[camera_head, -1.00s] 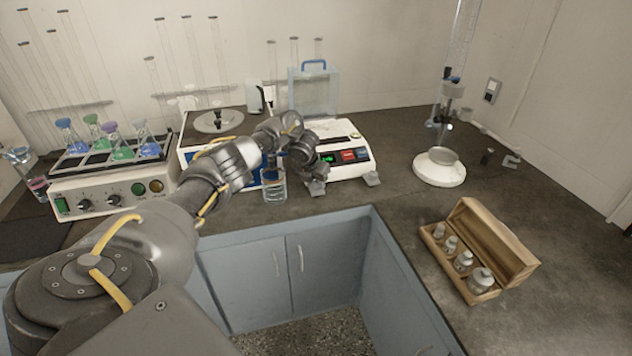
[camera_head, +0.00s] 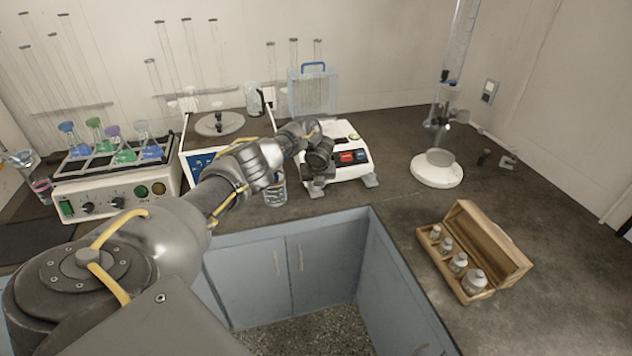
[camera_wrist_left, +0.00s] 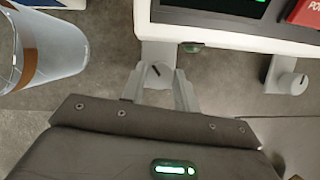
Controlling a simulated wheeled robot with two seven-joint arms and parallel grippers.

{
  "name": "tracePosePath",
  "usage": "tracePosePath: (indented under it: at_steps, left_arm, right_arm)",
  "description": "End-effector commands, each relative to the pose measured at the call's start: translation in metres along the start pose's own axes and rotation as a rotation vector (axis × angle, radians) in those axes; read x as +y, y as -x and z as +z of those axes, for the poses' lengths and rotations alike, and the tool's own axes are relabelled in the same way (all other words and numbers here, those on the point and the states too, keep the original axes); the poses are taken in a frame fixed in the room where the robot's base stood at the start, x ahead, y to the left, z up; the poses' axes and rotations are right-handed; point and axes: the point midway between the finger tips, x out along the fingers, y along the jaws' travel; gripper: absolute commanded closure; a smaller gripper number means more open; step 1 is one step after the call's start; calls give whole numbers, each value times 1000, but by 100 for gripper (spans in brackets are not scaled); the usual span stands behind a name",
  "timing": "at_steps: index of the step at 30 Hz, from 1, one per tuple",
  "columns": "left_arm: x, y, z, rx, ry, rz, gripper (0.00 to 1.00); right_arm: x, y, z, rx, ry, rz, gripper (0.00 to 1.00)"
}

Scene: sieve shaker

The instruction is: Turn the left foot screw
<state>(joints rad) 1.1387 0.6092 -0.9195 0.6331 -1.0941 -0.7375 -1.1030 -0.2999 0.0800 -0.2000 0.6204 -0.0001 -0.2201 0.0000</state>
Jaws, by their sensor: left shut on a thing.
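The white balance (camera_head: 350,172) with a display and red and blue buttons stands on the dark bench. Its left foot screw (camera_wrist_left: 158,74), a grey knob with a dark slot, sits under the front edge in the left wrist view. My left gripper (camera_wrist_left: 160,88) is shut on this screw, one finger on each side. In the head view the gripper (camera_head: 318,184) is at the balance's front left corner, mostly hidden by my own wrist. The right foot screw (camera_wrist_left: 288,83) stands free, with a similar slot. My right gripper is not in view.
A glass beaker (camera_head: 275,190) stands close left of my gripper and also shows in the left wrist view (camera_wrist_left: 52,50). A hotplate-like device (camera_head: 205,140) is behind my arm. An open wooden weight box (camera_head: 490,240) lies right.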

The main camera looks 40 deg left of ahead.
Motion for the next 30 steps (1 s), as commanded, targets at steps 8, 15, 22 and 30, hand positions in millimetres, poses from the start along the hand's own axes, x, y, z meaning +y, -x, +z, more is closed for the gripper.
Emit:
tracePosePath:
  at_steps: [8,15,22,30]
  left_arm:
    - [-3,-2,0,-1,244,99,92]
    - [-4,-5,-1,0,439,178,92]
    - [-4,-5,-1,1,580,238,92]
    - [-4,-2,1,0,674,277,92]
  right_arm:
    - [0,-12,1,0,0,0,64]
    - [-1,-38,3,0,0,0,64]
    - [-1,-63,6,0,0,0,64]
    - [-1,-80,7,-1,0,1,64]
